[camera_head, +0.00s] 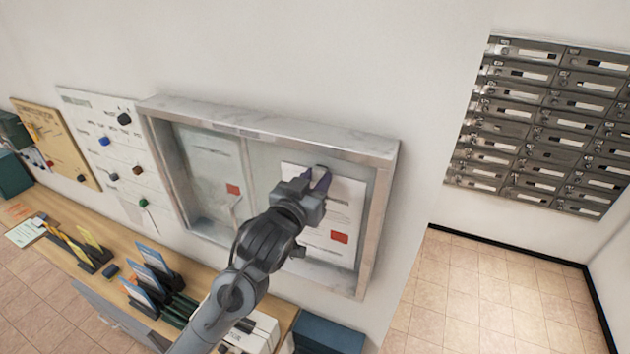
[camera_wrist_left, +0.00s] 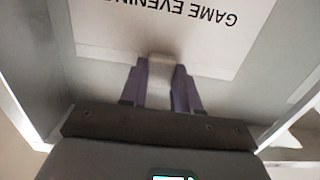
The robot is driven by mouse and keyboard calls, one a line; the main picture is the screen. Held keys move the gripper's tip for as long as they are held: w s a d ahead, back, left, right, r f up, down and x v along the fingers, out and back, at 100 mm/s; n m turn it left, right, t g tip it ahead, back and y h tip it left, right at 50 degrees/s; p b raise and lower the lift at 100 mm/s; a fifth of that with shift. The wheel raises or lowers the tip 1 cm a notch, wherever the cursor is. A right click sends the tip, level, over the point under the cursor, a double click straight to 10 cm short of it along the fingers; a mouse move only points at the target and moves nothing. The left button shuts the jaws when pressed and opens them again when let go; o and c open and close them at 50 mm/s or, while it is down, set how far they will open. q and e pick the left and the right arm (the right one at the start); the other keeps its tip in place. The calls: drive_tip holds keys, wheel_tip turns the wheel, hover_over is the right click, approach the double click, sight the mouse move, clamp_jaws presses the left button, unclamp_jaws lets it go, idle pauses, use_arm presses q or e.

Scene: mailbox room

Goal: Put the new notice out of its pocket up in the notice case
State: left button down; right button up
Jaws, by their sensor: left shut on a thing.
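The notice case (camera_head: 272,131) hangs on the wall with a grey frame, and its inside shows. A white notice (camera_head: 345,205) with a red patch is in its right half; whether it touches the backing I cannot tell. In the left wrist view the notice (camera_wrist_left: 165,28) reads "GAME EVENING" upside down. My left gripper (camera_head: 319,180) is at the notice's upper edge, its purple fingers shut on a pale tab (camera_wrist_left: 160,70) there. A paler sheet (camera_head: 212,165) with a red patch is in the case's left half. My right gripper is not in view.
A wooden counter (camera_head: 190,262) runs below, with leaflet holders (camera_head: 150,270) and a white box (camera_head: 255,330), partly behind my arm. A whiteboard (camera_head: 95,120) with magnets and a cork board (camera_head: 58,140) hang left. Mailboxes (camera_head: 545,120) are at right. The floor there is clear.

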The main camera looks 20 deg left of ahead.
use_arm(q)
drive_tip(key=c, duration=0.7)
unclamp_jaws()
drive_tip(key=shift+c, duration=0.2)
drive_tip(key=shift+s, duration=0.15)
drive_tip(key=shift+s+f, duration=0.1)
drive_tip(key=shift+s, duration=0.2)
drive_tip(key=s+b, duration=0.4)
drive_tip(key=s, duration=0.6)
drive_tip(key=s+a+f+n+g+p, duration=0.1)
drive_tip(key=s+f+g+p, duration=0.2)
drive_tip(key=f, duration=0.7)
drive_tip(key=s+a+f+g+p, duration=0.1)
drive_tip(key=s+f+g+p, duration=0.3)
drive_tip(key=f, duration=0.7)
drive_tip(key=s+a+f+m+g, duration=0.1)
drive_tip(key=s+f+g, duration=0.2)
drive_tip(key=s, duration=0.7)
drive_tip(key=s+a+f+m+g+y, duration=0.1)
drive_tip(key=s+f+g, duration=0.2)
drive_tip(key=s+f, duration=0.5)
drive_tip(key=shift+s+a+g, duration=0.3)
drive_tip(key=shift+s+g, duration=0.1)
drive_tip(key=shift+s, duration=0.6)
